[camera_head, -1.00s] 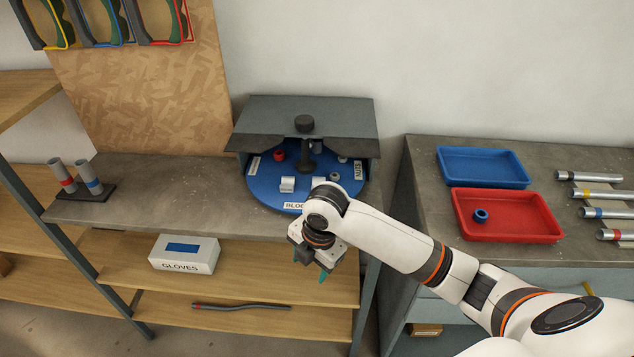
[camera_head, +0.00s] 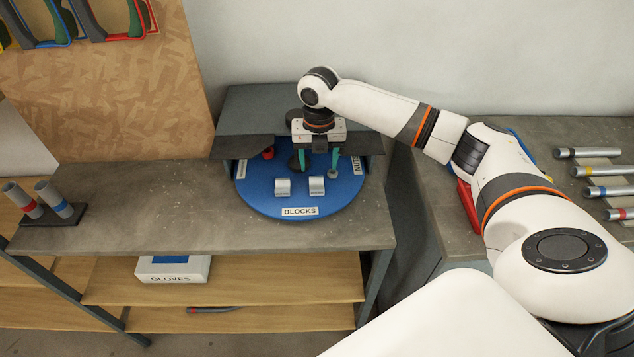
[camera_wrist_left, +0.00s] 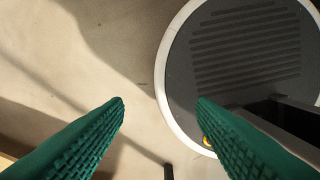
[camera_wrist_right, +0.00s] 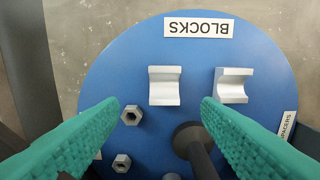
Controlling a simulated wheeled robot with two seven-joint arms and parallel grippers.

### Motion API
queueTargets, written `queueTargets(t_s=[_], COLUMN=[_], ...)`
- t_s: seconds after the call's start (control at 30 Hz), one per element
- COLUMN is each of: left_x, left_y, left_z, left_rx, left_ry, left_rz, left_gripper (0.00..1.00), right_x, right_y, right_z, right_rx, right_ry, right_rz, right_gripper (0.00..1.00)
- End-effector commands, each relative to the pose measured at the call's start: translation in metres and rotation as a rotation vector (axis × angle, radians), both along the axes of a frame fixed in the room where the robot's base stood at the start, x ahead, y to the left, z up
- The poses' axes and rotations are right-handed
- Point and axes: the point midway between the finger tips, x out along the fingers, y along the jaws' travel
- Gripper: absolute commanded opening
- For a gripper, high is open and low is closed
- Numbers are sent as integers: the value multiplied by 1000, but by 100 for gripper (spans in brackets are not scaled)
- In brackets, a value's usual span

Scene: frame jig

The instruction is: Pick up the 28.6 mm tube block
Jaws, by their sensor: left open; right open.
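Two pale grey blocks with concave tops stand on the blue turntable (camera_head: 265,208) by its BLOCKS label (camera_head: 300,211): a left block (camera_head: 283,187) and a right block (camera_head: 317,186) in the head view. In the right wrist view they swap sides: left block (camera_wrist_right: 232,86), right block (camera_wrist_right: 165,86). I cannot read which is 28.6 mm. My right gripper (camera_head: 319,166) is open and empty above the turntable, pointing down, behind the blocks in the head view. My left gripper (camera_wrist_left: 160,102) is open and empty, seen only in its own wrist view, above the floor.
Hex nuts (camera_wrist_right: 131,115) lie near the blocks. A dark post (camera_wrist_right: 197,150) rises from the turntable's middle. A grey hood (camera_head: 235,147) covers the back, with a red part (camera_head: 268,153) beneath. The bench (camera_head: 140,200) is clear to the left, before a tube stand (camera_head: 52,215).

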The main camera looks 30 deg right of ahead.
Motion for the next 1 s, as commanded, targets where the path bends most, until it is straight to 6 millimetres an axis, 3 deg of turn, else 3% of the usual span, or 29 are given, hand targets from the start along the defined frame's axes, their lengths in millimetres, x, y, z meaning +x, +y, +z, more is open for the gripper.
queueTargets(t_s=[0.17, 0.33, 0.5, 0.73, 1.0], left_x=[21, 49, 41, 26, 26], left_y=[-1, -4, -3, -2, -2], left_z=[8, 22, 24, 22, 22], left_rx=[-2, -7, -6, -4, -5], left_ry=[-30, -74, -62, -39, -40], left_rz=[0, -1, -1, 0, 0], left_gripper=[51, 51, 51, 51, 51], right_x=[0, 1, 1, 2, 2], right_y=[1, 2, 2, 2, 2], right_z=[-12, -38, -55, -57, -57], right_rx=[0, 0, -1, 0, -1], right_ry=[4, 4, 1, -2, -2], right_rz=[0, 0, 0, 1, 0], right_gripper=[58, 58, 58, 58, 14])
